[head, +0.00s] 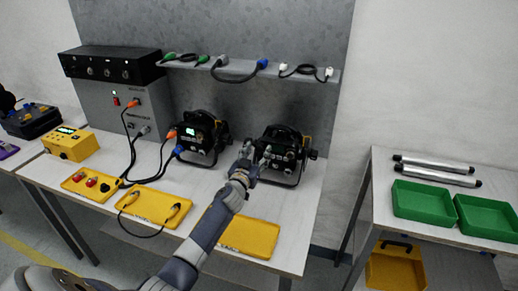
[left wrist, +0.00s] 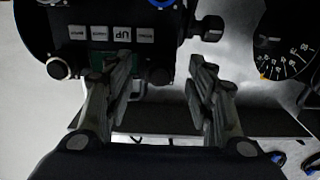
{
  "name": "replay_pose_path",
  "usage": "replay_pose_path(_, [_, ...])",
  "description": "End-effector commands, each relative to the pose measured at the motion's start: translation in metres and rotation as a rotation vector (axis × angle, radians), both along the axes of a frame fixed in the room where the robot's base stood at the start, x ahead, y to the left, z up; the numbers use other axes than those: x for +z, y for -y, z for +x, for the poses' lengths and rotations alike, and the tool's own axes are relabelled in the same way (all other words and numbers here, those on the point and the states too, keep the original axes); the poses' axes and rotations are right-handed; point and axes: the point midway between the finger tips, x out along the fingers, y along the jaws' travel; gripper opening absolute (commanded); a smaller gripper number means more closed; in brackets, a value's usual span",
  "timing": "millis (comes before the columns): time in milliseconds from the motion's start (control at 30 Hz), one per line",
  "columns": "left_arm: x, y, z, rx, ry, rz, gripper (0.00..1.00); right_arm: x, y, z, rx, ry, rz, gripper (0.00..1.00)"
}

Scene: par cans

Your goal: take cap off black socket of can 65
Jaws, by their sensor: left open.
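Two black par cans stand on the bench in the head view, the left can (head: 200,136) with a lit green display and the right can (head: 282,152). I cannot read the number 65 on either. My left gripper (head: 246,152) is at the left side of the right can in the head view. In the left wrist view the gripper (left wrist: 165,97) is open, with nothing between its fingertips. Beyond the fingers a can's back panel (left wrist: 88,50) shows a row of buttons, a silver-rimmed round socket (left wrist: 60,68) and a dark round part (left wrist: 160,75); I cannot tell whether this is the cap.
Yellow trays (head: 250,237) lie along the bench's front, one under my arm. A cable shelf (head: 300,74) runs behind the cans. Green bins (head: 424,203) stand on the right table. In the left wrist view a dial (left wrist: 290,45) is at the right.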

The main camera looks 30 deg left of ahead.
Motion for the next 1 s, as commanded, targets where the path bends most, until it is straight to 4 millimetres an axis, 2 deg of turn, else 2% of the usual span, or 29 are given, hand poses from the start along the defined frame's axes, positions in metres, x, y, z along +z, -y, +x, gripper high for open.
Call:
replay_pose_path(100, [0.000, 0.000, 0.000, 0.000, 0.000, 0.000, 0.50, 0.000, 0.000, 0.000, 0.000, 0.000, 0.000, 0.40])
replay_pose_path(300, [0.000, 0.000, 0.000, 0.000, 0.000, 0.000, 0.05, 0.000, 0.000, 0.000, 0.000, 0.000, 0.000, 0.40])
replay_pose_path(333, [0.000, 0.000, 0.000, 0.000, 0.000, 0.000, 0.00, 0.000, 0.000, 0.000, 0.000, 0.000, 0.000, 0.40])
replay_pose_path(667, [0.001, 0.000, -0.002, 0.000, 0.000, 0.000, 0.00, 0.001, 0.000, 0.000, -0.001, 0.000, 0.000, 0.40])
replay_pose_path(1000, [0.001, 0.003, -0.015, 0.000, 0.000, 0.000, 0.00, 0.008, -0.003, 0.000, -0.002, -0.001, 0.003, 0.40])
